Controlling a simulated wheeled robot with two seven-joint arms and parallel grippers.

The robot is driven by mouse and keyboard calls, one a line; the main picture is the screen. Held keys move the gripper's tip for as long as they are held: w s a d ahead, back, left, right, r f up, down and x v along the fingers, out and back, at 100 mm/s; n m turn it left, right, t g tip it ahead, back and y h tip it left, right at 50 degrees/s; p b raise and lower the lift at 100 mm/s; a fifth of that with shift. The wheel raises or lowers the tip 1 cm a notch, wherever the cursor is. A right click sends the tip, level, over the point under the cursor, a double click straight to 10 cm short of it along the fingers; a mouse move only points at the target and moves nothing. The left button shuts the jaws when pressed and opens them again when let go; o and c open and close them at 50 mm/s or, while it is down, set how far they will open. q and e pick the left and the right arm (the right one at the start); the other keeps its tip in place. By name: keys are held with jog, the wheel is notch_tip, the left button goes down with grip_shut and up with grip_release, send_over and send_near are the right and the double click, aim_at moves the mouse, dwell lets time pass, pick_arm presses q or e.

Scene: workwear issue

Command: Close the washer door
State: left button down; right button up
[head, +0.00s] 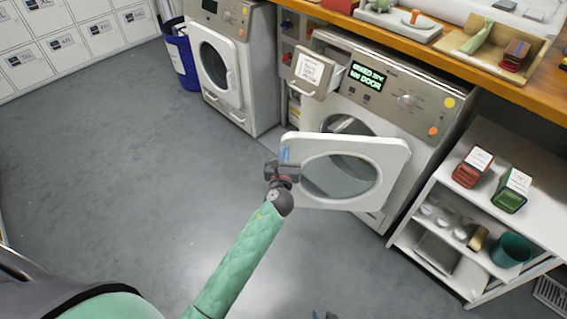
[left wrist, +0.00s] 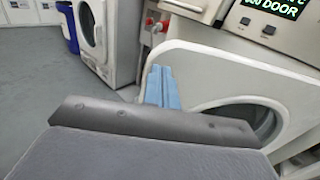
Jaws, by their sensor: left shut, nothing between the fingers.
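The washer (head: 395,118) stands under the wooden counter with a lit display that ends in the word DOOR. Its white door (head: 396,152), with a round window, stands open and swung out from the front. The door also shows in the left wrist view (left wrist: 190,62). My left gripper (head: 285,154) is shut and empty, its blue fingertips at the door's left edge; I cannot tell whether they touch it. The fingertips show in the left wrist view (left wrist: 161,86) in front of the door's edge. Only a bit of my right gripper (head: 326,315) shows at the bottom edge.
A labelled drawer (head: 316,75) sticks out of the washer above the door. A second machine (head: 246,62) with a closed door and a blue bin (head: 181,58) stand to the left. A white shelf unit (head: 447,190) is close on the right. The grey floor at left is clear.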

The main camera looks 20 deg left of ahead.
pick_arm(q)
jog(key=shift+w+a, duration=0.15)
jog(key=shift+w, duration=0.6)
jog(key=shift+w, duration=0.1)
